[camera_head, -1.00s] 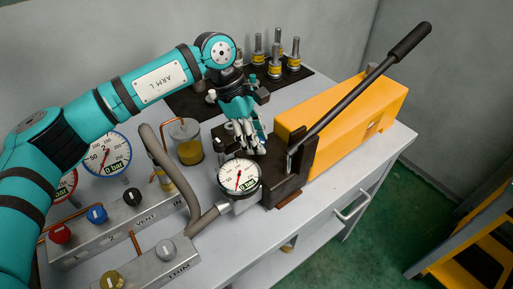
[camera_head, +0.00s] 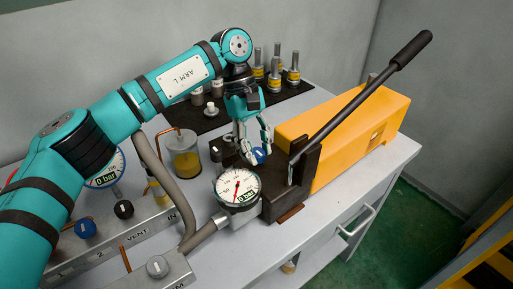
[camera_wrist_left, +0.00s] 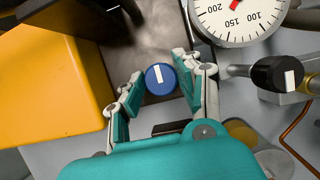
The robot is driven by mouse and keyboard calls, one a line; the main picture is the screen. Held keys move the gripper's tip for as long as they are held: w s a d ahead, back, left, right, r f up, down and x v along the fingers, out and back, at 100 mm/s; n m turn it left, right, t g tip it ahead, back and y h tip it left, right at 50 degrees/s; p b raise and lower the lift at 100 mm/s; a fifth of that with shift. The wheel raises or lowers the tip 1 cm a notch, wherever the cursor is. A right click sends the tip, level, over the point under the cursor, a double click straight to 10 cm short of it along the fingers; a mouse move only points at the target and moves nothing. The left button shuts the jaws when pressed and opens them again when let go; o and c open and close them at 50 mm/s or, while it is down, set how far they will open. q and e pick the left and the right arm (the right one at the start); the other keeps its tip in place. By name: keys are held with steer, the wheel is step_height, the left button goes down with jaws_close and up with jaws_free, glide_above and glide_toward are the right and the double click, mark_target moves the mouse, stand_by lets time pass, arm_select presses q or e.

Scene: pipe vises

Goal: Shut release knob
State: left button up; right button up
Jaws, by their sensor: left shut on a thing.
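The release knob is a round blue knob with a white bar mark (camera_head: 258,156), on the dark pump block beside the pressure gauge. It also shows in the left wrist view (camera_wrist_left: 160,78), with its white bar running nearly up and down. My left gripper (camera_head: 253,152) reaches down over it from above. Its two fingers stand on either side of the knob and are shut on it; in the wrist view (camera_wrist_left: 158,80) the knob sits between the fingertips. The gripper partly hides the block in the head view. My right gripper is not in view.
The white gauge (camera_head: 237,187) stands just in front of the knob, its display reading 0 bar. A long black-gripped lever (camera_head: 350,110) rises over the yellow pump body (camera_head: 350,135) to the right. A valve panel with a grey hose (camera_head: 177,190) lies to the left.

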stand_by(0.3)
arm_select(q)
steer(key=o, duration=1.1)
steer(key=shift+o, duration=0.2)
steer(key=v, duration=1.2)
